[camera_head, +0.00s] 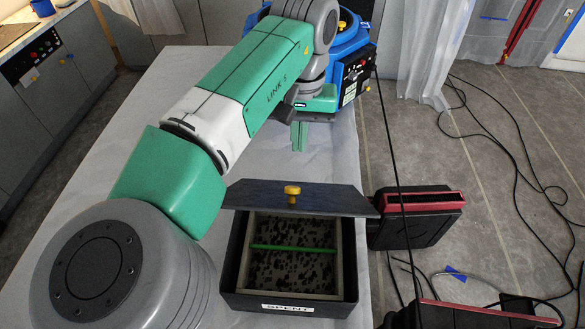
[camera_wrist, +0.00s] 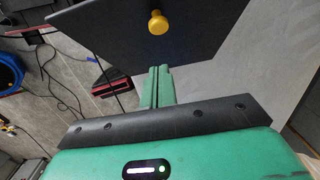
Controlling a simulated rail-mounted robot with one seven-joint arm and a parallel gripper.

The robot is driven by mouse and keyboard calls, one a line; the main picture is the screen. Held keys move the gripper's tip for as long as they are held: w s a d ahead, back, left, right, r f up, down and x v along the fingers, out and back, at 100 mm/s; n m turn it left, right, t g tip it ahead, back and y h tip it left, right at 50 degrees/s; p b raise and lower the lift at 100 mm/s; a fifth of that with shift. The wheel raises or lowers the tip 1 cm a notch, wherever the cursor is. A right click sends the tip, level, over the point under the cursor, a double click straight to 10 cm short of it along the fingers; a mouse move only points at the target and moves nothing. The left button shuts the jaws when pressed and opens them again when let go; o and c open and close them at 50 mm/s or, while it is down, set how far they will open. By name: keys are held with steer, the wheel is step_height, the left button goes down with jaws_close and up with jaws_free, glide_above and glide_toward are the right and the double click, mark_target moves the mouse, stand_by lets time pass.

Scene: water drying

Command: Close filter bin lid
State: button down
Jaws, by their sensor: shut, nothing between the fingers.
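The filter bin (camera_head: 232,268) is a dark box with a "SPENT" label on its near side, standing on the covered table. It is open at the near part, showing a speckled interior with a green bar across it. Its dark lid (camera_head: 335,203) is raised at the far end, with a yellow knob (camera_head: 292,191) on its face. The lid (camera_wrist: 205,38) and knob (camera_wrist: 157,22) also show in the wrist view, beyond the fingertips. My gripper (camera_head: 299,137) is shut and empty, beyond the lid and apart from it; its green fingers also show in the wrist view (camera_wrist: 157,84).
A blue machine (camera_head: 348,45) stands at the table's far end, close behind my gripper. A dark case with a red rim (camera_head: 415,215) is right of the bin. Black cables (camera_head: 530,180) lie on the floor at right. The white table cover (camera_head: 90,165) is clear at left.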

steer(key=shift+s+a+f+p, duration=0.15)
steer(key=shift+s+f, duration=0.35)
steer(key=shift+f, duration=0.55)
steer(key=shift+s+f+p, duration=0.2)
steer(key=shift+s+f, duration=0.25)
steer(key=shift+f, duration=0.6)
steer(key=shift+s+a+f+p, duration=0.15)
steer(key=shift+s+f, duration=0.35)
steer(key=shift+f, duration=0.55)
